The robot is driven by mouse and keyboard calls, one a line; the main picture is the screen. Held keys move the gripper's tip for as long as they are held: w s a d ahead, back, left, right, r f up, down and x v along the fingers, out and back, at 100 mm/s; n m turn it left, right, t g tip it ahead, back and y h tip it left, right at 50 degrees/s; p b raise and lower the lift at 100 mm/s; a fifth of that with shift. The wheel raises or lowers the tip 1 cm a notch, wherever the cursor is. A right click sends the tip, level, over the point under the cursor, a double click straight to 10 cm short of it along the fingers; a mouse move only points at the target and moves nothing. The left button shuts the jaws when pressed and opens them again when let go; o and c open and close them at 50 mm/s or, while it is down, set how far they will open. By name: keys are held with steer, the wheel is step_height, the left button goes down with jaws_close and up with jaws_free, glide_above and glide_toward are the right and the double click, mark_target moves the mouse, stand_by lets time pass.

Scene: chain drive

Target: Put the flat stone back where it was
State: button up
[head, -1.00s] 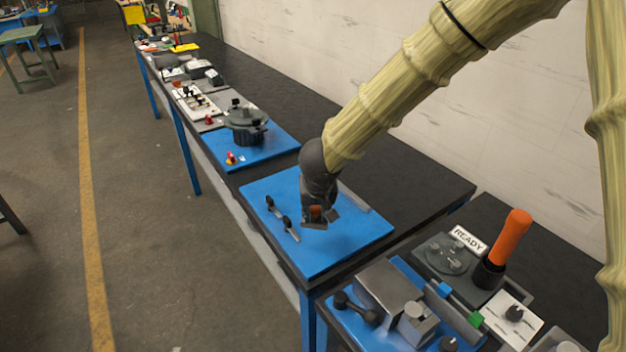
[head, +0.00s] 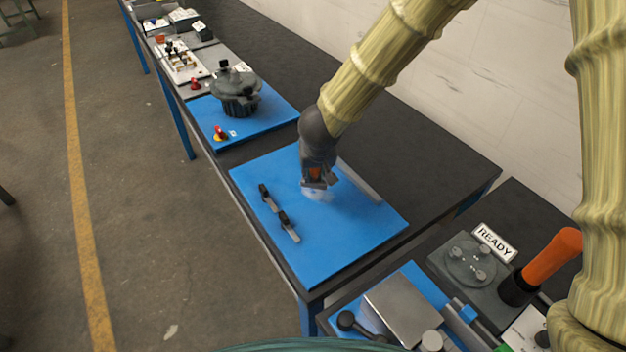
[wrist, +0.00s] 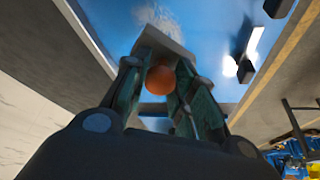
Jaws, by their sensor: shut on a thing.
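My gripper (head: 318,180) is over the middle of the blue plate (head: 340,240), pointing down. Its fingers are closed around an orange knob (wrist: 160,80), which shows as a small orange patch in the head view (head: 315,173). Beyond the knob in the wrist view is a flat grey slab (wrist: 165,42), apparently the flat stone. The fingers hide part of it. It is close to the plate; I cannot tell whether it touches. A pale smeared patch (head: 318,195) lies on the plate by the gripper.
Two black-knobbed clamps (head: 285,222) stand along the plate's left side. A grey strip (head: 360,187) lies along its back right edge. Left is a blue board with a dark grey housing (head: 238,92). Front right are a READY sign (head: 494,242) and an orange handle (head: 553,256).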

mark_target(315, 180)
steer(key=shift+s+d+f, duration=0.1)
steer(key=shift+s+d, duration=0.05)
steer(key=x, duration=0.5)
steer(key=shift+w+f, duration=0.25)
steer(key=shift+s+r, duration=0.35)
steer(key=shift+s, duration=0.3)
steer(key=shift+w+f, duration=0.2)
steer(key=o, duration=0.6)
steer(key=shift+w+f, duration=0.15)
steer(key=shift+f, duration=0.05)
steer(key=o, duration=0.4)
steer(key=shift+c, duration=0.2)
steer(key=shift+o, duration=0.2)
steer(key=shift+r, duration=0.15)
